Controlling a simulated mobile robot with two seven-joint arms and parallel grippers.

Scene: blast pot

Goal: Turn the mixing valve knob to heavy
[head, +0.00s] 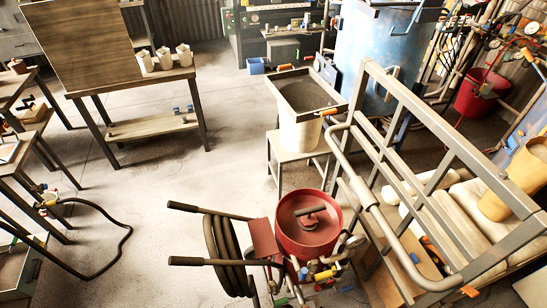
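The red blast pot (292,238) stands on the floor at lower middle, with a dark T-shaped handle (311,211) on its lid. Two dark push handles stick out to its left, with a coiled black hose (225,256) between them. Pipework and small valves with yellow, red and blue parts (325,274) sit low on its front right side. I cannot tell which of these is the mixing valve knob, nor its setting; it is too small or hidden. A round gauge (355,241) shows beside the pot. Neither of my grippers is in view.
A metal rail frame (435,135) with sacks (455,225) stands close on the right. Behind the pot, a small stand (283,152) holds a bucket with a sieve (306,97). A blue tank (375,55) is beyond. Open floor (150,215) lies to the left, crossed by a black hose (125,240).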

